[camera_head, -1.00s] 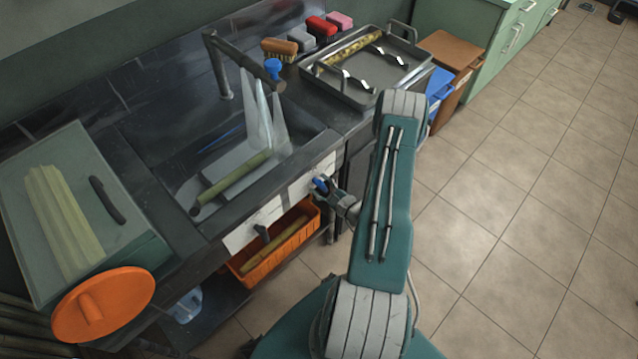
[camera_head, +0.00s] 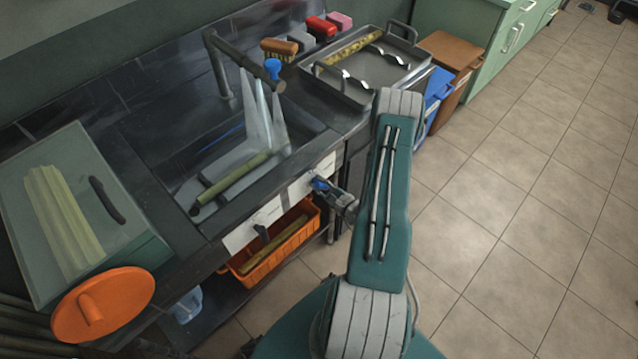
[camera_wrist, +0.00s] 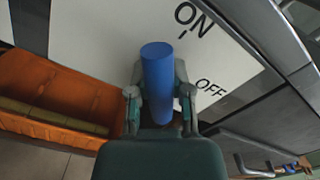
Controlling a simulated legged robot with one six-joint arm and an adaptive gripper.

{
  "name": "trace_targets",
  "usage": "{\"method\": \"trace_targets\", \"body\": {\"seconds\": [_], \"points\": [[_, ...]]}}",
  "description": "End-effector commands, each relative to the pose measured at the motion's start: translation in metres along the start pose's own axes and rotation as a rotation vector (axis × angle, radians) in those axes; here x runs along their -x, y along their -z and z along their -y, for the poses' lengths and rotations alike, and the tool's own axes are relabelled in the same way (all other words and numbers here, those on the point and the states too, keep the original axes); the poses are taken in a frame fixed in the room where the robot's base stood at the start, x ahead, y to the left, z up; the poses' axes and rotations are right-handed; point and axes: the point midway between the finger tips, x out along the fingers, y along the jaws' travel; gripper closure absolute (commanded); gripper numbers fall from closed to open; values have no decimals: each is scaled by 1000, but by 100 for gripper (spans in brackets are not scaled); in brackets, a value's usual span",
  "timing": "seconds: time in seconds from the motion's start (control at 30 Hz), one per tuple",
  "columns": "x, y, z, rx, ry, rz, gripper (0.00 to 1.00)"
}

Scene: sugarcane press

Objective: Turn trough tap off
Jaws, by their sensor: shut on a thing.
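The blue tap handle (camera_wrist: 157,85) stands between the two fingers of my gripper (camera_wrist: 159,92), which is shut on it. Behind it in the wrist view is a white panel (camera_wrist: 95,35) marked "ON" above and "OFF" below right. In the head view my gripper (camera_head: 336,195) is at the right end of the trough's front panel, with the blue handle (camera_head: 320,184) at its tip. Pale water streams (camera_head: 262,115) fall from the tap pipe (camera_head: 222,65) into the trough (camera_head: 185,185), where a green cane (camera_head: 235,180) lies. The handle's base is hidden.
An orange crate (camera_head: 246,277) with cane sits below the panel; a dark knob (camera_head: 262,232) projects above it. A tray (camera_head: 350,92) and brushes stand at the back. The press housing with its orange wheel (camera_head: 125,295) is at left. Floor at right is clear.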

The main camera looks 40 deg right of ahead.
Motion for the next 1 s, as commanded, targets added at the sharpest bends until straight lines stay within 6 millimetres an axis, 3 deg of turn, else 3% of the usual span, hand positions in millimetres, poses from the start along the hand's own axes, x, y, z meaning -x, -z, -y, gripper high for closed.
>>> {"method": "trace_targets", "body": {"seconds": [0.27,1.0], "points": [[0,0,-1,175,-3,0,100],[0,1,-4,856,-8,-1,100]]}}
